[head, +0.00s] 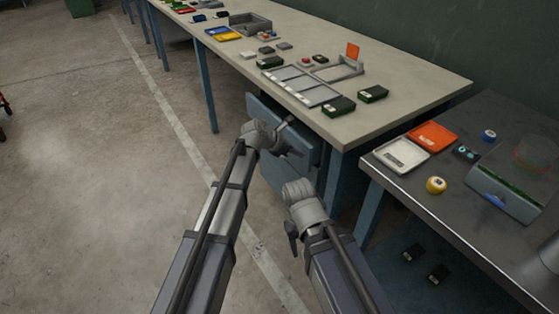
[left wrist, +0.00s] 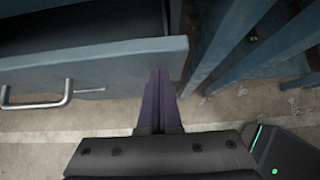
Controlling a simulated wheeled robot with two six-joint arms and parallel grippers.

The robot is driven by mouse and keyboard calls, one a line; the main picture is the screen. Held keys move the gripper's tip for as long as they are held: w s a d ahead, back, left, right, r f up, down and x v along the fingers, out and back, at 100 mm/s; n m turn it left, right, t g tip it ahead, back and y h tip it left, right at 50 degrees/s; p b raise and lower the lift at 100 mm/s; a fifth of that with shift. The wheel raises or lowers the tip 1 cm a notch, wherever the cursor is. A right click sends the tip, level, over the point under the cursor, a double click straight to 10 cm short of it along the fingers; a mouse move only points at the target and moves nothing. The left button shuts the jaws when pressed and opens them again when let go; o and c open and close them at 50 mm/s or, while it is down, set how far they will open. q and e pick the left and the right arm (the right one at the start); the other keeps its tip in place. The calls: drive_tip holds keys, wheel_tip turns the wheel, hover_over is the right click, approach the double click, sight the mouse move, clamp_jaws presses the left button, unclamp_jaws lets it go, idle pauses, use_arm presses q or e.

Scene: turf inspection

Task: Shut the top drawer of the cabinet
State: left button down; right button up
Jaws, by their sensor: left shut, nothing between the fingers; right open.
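The cabinet's blue-grey top drawer (head: 265,108) stands out under the long workbench in the head view, partly hidden by my left gripper. In the left wrist view, the drawer front (left wrist: 110,62) has a metal bar handle (left wrist: 38,104) at left, and a dark open gap shows behind its top edge. My left gripper (head: 293,150) is shut and empty. Its fingers (left wrist: 160,82) overlap the drawer front near its right end, right of the handle; I cannot tell whether they touch. My right gripper (head: 292,236) is open, lower and nearer to me, apart from the drawer.
The workbench (head: 420,90) carries trays, dark boxes and small parts. A dark side table (head: 400,185) at right holds a white tray (head: 400,154), an orange tray (head: 433,136) and tape rolls. Blue bench legs (left wrist: 225,40) stand right of the drawer.

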use_arm(q)
drive_tip(key=w+d, duration=0.1)
drive_tip(key=d, duration=0.1)
drive_tip(key=w+d, duration=0.2)
drive_tip(key=shift+d, duration=0.15)
drive_tip(key=shift+w+d+r, duration=0.1)
idle(0.3)
drive_tip(key=shift+s+a, duration=0.25)
drive_tip(key=shift+a, duration=0.05)
drive_tip(key=p, duration=0.7)
approach(304, 145)
drive_tip(key=shift+s+a+f, duration=0.25)
drive_tip(key=shift+a+f, duration=0.15)
drive_tip(key=shift+f, duration=0.15)
drive_tip(key=shift+s+a+f, duration=0.3)
drive_tip(key=shift+a+f, duration=0.1)
drive_tip(key=shift+f, duration=0.15)
